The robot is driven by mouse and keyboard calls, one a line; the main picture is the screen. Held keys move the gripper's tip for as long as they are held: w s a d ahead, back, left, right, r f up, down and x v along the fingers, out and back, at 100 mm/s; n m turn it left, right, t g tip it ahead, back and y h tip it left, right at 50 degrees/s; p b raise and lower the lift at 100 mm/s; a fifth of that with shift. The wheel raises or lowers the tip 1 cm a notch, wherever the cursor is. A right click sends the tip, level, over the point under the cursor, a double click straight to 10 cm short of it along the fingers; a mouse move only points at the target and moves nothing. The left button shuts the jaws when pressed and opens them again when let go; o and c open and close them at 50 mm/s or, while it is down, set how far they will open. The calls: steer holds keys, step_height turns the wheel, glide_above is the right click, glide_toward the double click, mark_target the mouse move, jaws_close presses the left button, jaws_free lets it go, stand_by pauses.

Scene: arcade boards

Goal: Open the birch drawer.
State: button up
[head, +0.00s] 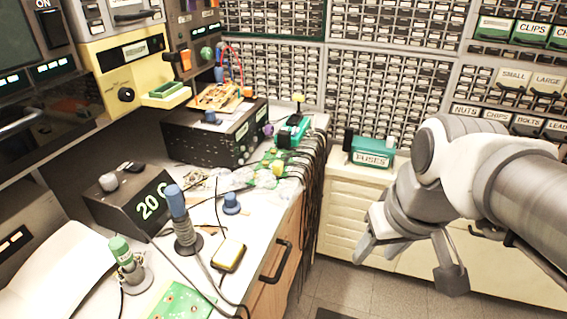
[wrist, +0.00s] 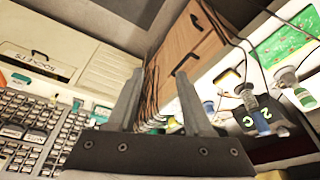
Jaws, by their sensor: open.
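The birch drawer (head: 262,293) is a light-brown wooden front below the white workbench top in the head view, with a dark bar handle (head: 278,262). It looks shut, though its lower part is cut off by the frame. In the wrist view brown wooden fronts (wrist: 195,48) show beyond the right finger, with small dark handles; I cannot tell which one is the birch drawer. My gripper (head: 410,258) is open and empty, to the right of the drawer and apart from it. Its two spread fingers (wrist: 158,80) also show in the wrist view.
Dark cables (head: 312,190) hang over the bench edge by the wooden front. The workbench top (head: 205,262) holds a soldering iron, a yellow meter and a green board. Cream cabinets (head: 345,215) stand behind my gripper. Floor (head: 345,285) is clear between bench and gripper.

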step_height(320, 180, down, 9)
steer(key=w+n+g+y+b, duration=0.1)
steer(key=n+g+b, duration=0.1)
steer(key=g+b, duration=0.15)
steer(key=m+t+y+b, duration=0.5)
steer(key=m+y+b, duration=0.2)
steer(key=y+b, duration=0.7)
glide_toward(283, 260)
steer(key=shift+t+h, duration=0.25)
steer(key=shift+h, duration=0.15)
steer(key=b+x, duration=0.5)
steer(key=x, duration=0.5)
steer(key=shift+s+a+f, duration=0.15)
steer(key=shift+f, duration=0.05)
jaws_close()
